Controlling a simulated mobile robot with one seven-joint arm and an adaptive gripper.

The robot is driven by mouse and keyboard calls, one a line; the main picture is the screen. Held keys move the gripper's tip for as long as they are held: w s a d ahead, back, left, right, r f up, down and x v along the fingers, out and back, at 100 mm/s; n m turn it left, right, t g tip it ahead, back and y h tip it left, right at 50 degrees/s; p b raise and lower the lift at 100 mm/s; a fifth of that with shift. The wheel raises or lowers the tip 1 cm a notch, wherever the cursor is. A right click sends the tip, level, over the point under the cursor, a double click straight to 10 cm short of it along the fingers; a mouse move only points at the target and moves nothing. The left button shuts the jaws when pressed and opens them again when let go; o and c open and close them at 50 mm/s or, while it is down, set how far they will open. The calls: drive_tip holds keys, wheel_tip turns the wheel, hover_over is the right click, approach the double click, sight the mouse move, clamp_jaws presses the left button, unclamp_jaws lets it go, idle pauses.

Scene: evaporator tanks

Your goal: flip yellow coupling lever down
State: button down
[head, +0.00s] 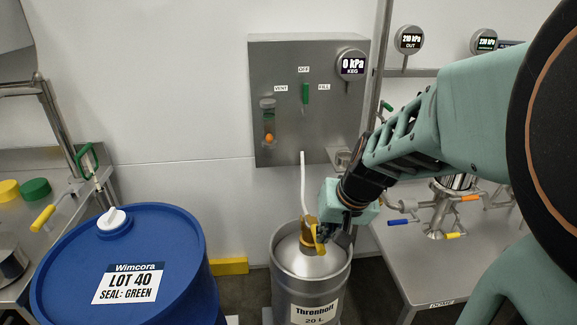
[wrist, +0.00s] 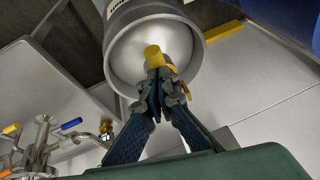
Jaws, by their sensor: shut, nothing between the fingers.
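The steel keg (head: 310,283) stands on the floor below the wall panel, with a brass-yellow coupling (head: 307,232) on top and a white hose rising from it. The yellow lever (head: 319,240) shows at the coupling's right side, pointing downward. My gripper (head: 338,236) is at the right of the coupling, close to the lever. In the wrist view, my gripper (wrist: 163,84) is shut, with its fingertips in front of the yellow coupling (wrist: 154,55). A bit of yellow, likely the lever (wrist: 187,91), shows beside the fingertips. Whether they touch it I cannot tell.
A blue drum (head: 120,268) stands at the left. The wall panel (head: 280,125) has a green-handled valve and a gauge reading 0 kPa. A steel bench (head: 425,265) with valves is at the right.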

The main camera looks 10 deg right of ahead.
drive_tip(key=shift+s+f, duration=0.2)
drive_tip(key=shift+f, duration=0.2)
drive_tip(key=shift+b, duration=0.3)
drive_tip(key=shift+r, duration=0.1)
